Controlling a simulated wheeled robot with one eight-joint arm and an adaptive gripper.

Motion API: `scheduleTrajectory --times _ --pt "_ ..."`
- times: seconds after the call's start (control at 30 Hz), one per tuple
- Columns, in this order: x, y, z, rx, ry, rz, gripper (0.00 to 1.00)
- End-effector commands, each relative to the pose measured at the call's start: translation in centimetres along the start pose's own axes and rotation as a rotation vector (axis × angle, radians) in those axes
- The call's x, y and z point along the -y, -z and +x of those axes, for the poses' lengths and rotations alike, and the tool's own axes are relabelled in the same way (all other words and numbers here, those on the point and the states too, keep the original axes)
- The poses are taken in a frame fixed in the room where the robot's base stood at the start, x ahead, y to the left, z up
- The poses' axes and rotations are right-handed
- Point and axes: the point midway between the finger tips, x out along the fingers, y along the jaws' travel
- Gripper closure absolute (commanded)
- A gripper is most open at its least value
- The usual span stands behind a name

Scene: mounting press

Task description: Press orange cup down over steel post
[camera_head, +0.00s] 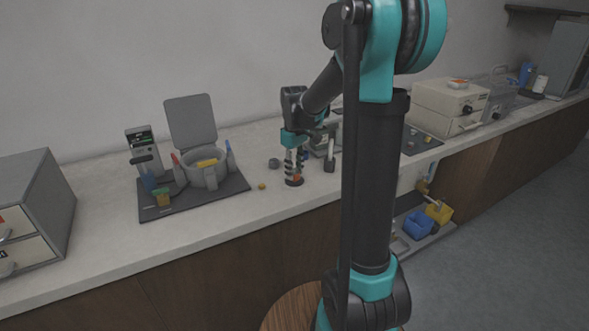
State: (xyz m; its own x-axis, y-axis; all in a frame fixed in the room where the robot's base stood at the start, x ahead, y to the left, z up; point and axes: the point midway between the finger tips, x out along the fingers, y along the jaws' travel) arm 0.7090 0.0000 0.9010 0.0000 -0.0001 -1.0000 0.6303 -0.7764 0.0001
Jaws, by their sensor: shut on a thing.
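My gripper (294,173) points straight down over the middle of the counter, at the end of my teal and black arm. It is shut on the orange cup (296,179), of which only a small orange patch shows between and below the fingers. The cup is low, close above or at a dark round base (294,184) near the counter's front edge. The steel post cannot be made out; cup and fingers cover that spot. I cannot tell whether the cup is around the post.
Left of my gripper, a dark mat (190,204) bears a grey pot (210,177) and an upright lid. A small dark cylinder (329,164) stands close right. A beige machine (447,103) is farther right, grey drawers (40,205) far left. My arm hides part of the counter.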

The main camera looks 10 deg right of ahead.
Motion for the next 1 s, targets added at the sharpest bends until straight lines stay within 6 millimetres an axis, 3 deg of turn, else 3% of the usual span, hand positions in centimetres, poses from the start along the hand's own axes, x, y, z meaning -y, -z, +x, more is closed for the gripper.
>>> scheduleTrajectory --times 0.43,0.47,0.6,0.67,0.87,1.0 --pt "0.01 -0.02 0.63 0.000 0.000 0.000 1.00" --pt "0.01 -0.02 0.65 0.000 0.000 0.000 0.68" --pt "0.01 -0.02 0.62 0.000 0.000 0.000 0.51" --pt "0.01 -0.02 0.62 0.000 0.000 0.000 0.45" --pt "0.01 -0.02 0.61 0.000 0.000 0.000 0.45" --pt "0.01 -0.02 0.61 0.000 0.000 0.000 0.31"
